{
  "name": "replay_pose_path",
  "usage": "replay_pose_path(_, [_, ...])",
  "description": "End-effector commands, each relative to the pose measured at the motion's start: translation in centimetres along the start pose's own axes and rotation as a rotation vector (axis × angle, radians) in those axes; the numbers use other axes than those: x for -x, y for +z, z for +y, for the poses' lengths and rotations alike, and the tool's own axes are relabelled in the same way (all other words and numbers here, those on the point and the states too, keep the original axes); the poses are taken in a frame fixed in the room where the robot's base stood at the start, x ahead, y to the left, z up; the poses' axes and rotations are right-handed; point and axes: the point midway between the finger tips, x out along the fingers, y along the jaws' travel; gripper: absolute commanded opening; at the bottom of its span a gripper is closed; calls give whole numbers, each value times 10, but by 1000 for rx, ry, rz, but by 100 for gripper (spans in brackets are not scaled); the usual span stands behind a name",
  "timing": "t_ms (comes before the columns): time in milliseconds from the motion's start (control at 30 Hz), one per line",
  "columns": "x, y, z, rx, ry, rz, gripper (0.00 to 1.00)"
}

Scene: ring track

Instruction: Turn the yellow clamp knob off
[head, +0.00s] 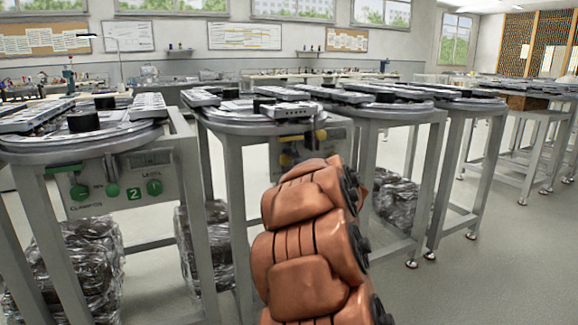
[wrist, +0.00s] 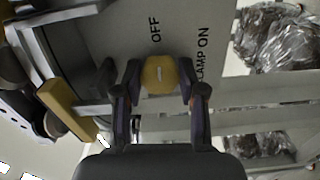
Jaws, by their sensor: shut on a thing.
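The yellow clamp knob (wrist: 159,75) sits on a grey panel (wrist: 120,35) in the wrist view, with a short pale mark on its face. The word OFF stands above it and CLAMP ON to its right, both turned sideways. My gripper (wrist: 159,86) has one dark finger on each side of the knob and is shut on it. In the head view my orange arm covers the gripper and much of the panel (head: 340,143). Small yellow parts of that panel show beside the arm; I cannot tell which one is held.
A yellow bar (wrist: 66,110) lies left of my gripper in the wrist view. A neighbouring table (head: 85,155) with green knobs stands at left. Wrapped bundles (head: 205,240) sit under the tables. Open floor (head: 490,270) lies to the right.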

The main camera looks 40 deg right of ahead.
Motion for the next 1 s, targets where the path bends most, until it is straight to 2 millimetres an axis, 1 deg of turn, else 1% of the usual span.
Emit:
replay_pose_path(100, [0, -2, 0, 47, 1, 4, 5])
replay_pose_path(300, [0, -2, 1, 84, 2, 5, 5])
replay_pose_path(733, [0, -2, 0, 93, 1, 5, 5])
replay_pose_path(767, [0, -2, 1, 93, 1, 5, 41])
replay_pose_path(1000, [0, 0, 0, 91, 0, 2, 66])
